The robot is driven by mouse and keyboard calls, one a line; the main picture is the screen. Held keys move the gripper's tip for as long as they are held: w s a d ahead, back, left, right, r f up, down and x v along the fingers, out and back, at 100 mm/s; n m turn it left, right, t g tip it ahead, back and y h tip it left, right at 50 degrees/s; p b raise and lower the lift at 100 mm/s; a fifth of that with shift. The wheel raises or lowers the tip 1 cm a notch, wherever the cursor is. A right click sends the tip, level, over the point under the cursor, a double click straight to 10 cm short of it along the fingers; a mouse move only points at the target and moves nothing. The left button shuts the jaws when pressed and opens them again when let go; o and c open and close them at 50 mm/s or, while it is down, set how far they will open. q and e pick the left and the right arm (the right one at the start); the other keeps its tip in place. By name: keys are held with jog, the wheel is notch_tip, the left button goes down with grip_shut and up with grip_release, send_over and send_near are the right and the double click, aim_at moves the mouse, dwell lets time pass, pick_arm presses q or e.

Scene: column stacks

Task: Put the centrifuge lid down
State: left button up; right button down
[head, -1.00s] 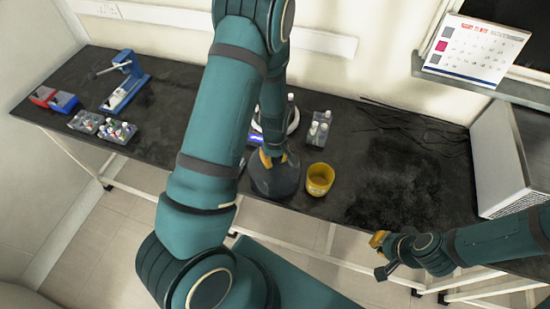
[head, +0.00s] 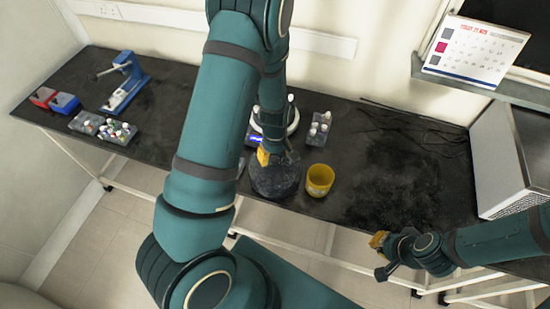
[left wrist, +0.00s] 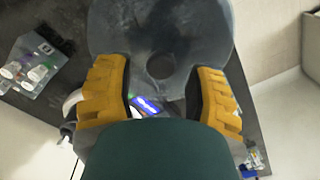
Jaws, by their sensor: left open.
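The centrifuge lid, a dark grey disc (head: 275,181), is at the bench's front edge, left of a yellow cup. In the left wrist view the lid (left wrist: 203,35) shows a round hole, just beyond my fingertips. My left gripper (head: 268,157) is at the lid's back edge in the head view. In the left wrist view its yellow fingers (left wrist: 165,92) are apart, with nothing clearly held between them. I cannot tell whether they touch the lid. The centrifuge (head: 292,118), with a white rim and lit blue display, is behind, partly hidden by my arm. My right gripper (head: 379,241) is off the bench's front; its jaws are too small to judge.
The yellow cup (head: 320,179) stands close to the lid's right. A rack of white-capped tubes (head: 319,128) is behind it. Tube racks (head: 117,131), red and blue boxes (head: 53,99) and a blue device (head: 126,83) stand at left.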

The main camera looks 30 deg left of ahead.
pick_arm(q)
notch_tip(320, 180, up, 10)
jog(key=p, duration=0.1)
jog(key=s+d+f+m, duration=0.1)
jog(key=d+f, duration=0.1)
jog(key=s+d+f+m+h, duration=0.1)
jog(key=d+f+m, duration=0.1)
jog(key=d+f, duration=0.1)
jog(key=s+d+f+m, duration=0.2)
jog(key=f, duration=0.1)
jog(key=shift+d+f+t, duration=0.1)
jog(key=shift+d+t, duration=0.05)
jog(key=shift+t, duration=0.15)
jog(key=s+d+f+m+t+h, duration=0.1)
jog(key=s+d+f+m+h, duration=0.1)
jog(key=d, duration=0.7)
jog(key=s+m+h, duration=0.1)
jog(key=s+m, duration=0.1)
jog(key=shift+s+d+f+m+t, duration=0.15)
jog(key=shift+s+d+m+t, duration=0.15)
jog(key=shift+d+m, duration=0.1)
jog(key=shift+a, duration=0.1)
